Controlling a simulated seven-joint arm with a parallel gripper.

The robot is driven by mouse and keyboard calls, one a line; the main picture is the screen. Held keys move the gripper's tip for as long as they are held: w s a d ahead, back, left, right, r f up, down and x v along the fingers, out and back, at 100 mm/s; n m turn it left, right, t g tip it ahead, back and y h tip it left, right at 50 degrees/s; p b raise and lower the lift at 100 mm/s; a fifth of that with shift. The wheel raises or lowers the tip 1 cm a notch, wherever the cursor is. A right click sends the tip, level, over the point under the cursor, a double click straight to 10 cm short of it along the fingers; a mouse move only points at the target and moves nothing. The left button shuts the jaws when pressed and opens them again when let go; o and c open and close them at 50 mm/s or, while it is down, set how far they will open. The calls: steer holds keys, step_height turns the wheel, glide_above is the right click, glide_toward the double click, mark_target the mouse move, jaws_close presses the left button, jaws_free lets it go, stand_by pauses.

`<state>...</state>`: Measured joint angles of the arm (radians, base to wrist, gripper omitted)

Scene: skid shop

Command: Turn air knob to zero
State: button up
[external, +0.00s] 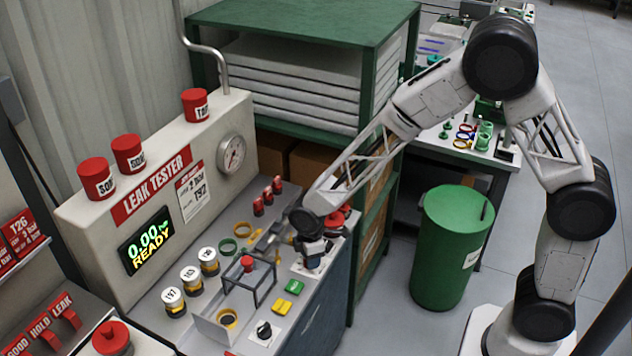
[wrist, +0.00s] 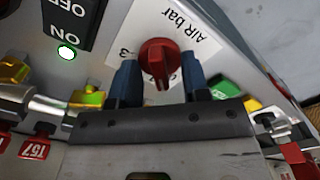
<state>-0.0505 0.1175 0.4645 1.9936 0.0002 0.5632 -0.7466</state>
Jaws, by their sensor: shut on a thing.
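The red air knob (wrist: 160,58) sits on a white label plate reading "AIR bar" (wrist: 190,35) in the wrist view. Its pointed end faces the lower edge of the picture, toward my gripper; part of the scale is hidden by the fingers. My gripper (wrist: 162,82) has its two blue fingertips on either side of the knob and is shut on it. In the external view my gripper (external: 312,255) is low over the right end of the leak tester bench, and it hides the knob there.
A black ON/OFF plate (wrist: 68,22) with a lit lamp is beside the knob. The leak tester (external: 150,195) has a round gauge (external: 231,153) and a display (external: 145,240) reading "0.00" and "READY". A wire-frame guard (external: 250,283) and green-yellow buttons (external: 288,296) stand near my gripper.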

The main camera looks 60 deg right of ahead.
steer(key=shift+s+f, duration=0.15)
steer(key=shift+f, duration=0.25)
steer(key=shift+n, duration=1.1)
steer(key=shift+o, duration=1.3)
steer(key=shift+f, duration=0.1)
steer(key=shift+s, duration=0.1)
steer(key=shift+w+r, duration=0.15)
steer(key=shift+r, duration=1.45)
steer(key=shift+w+r, duration=0.1)
steer(key=shift+r, duration=2.4)
